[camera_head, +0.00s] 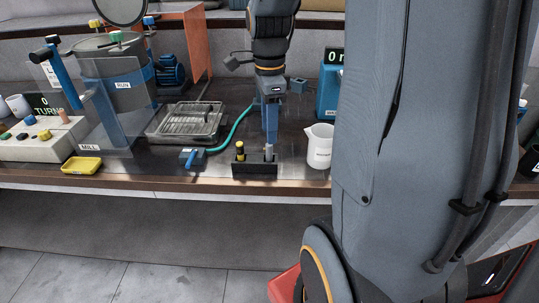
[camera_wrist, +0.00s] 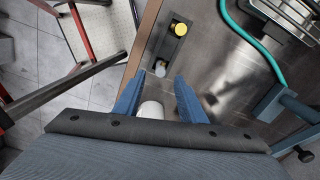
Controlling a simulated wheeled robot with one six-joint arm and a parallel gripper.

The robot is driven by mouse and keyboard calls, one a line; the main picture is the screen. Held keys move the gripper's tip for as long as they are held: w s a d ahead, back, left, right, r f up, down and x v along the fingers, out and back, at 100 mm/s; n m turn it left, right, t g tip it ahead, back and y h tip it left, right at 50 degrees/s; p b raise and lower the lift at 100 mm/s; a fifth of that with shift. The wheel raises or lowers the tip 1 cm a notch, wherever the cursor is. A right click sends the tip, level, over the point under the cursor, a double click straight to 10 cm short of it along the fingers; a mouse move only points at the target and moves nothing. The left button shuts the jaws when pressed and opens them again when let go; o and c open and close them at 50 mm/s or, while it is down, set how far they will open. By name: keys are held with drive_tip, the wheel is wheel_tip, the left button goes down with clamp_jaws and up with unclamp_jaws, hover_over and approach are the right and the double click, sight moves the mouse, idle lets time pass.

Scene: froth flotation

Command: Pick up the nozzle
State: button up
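A small black holder (camera_head: 254,168) stands at the bench's front edge; it also shows in the wrist view (camera_wrist: 166,49). It holds a grey upright piece (camera_head: 268,152), which looks like the nozzle, and a yellow-topped piece (camera_head: 240,147) to its left. The frames carry no label to confirm which is the nozzle. In the wrist view the grey piece (camera_wrist: 160,69) lies between my blue fingertips, and the yellow top (camera_wrist: 180,29) is beyond them. My gripper (camera_head: 270,141) points down just over the grey piece. Its fingers are apart in the wrist view (camera_wrist: 159,77); contact is not visible.
A white beaker (camera_head: 319,146) stands close right of the holder. A yellow dish (camera_head: 82,165) and the mill (camera_head: 117,85) are farther left.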

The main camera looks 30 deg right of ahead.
sight(269, 156)
drive_tip(key=shift+f+p, duration=0.95)
drive_tip(key=shift+f, duration=2.25)
clamp_jaws()
